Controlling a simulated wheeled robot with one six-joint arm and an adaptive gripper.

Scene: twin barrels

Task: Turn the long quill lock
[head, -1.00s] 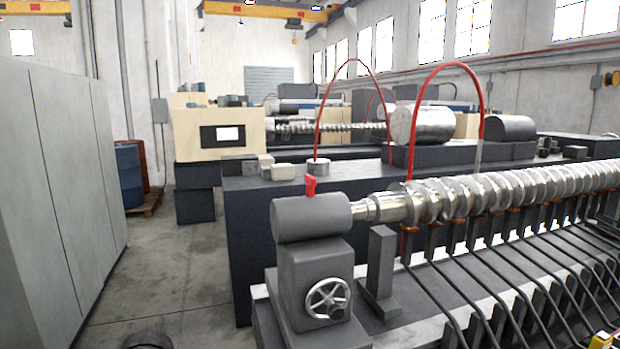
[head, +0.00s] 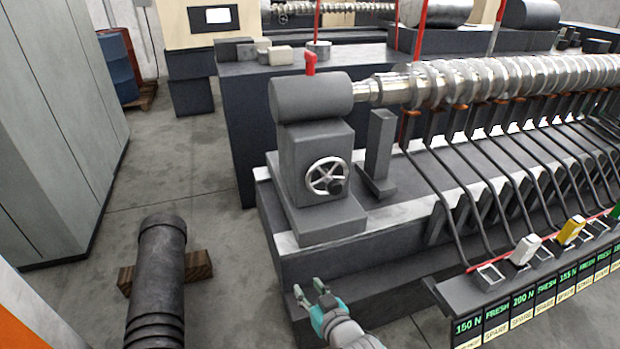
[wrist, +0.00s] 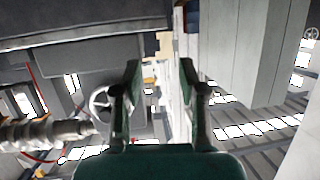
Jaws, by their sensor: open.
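A small red lever (head: 310,62), which looks like the quill lock, stands upright on top of the grey tailstock barrel (head: 308,98). A silver handwheel (head: 327,177) sits on the front of the tailstock body below it; the handwheel also shows left of my fingers in the wrist view (wrist: 101,101). My gripper (head: 308,287) is open and empty, low in front of the tailstock base and well below the red lever. Its two green fingers stand apart in the wrist view (wrist: 160,70). I cannot make out the red lever in the wrist view.
A long shiny screw (head: 500,80) runs right from the tailstock, above a row of black hoses. A tool rack (head: 470,290) with labels is at the lower right. A dark cylinder (head: 160,270) lies on wooden blocks at the lower left.

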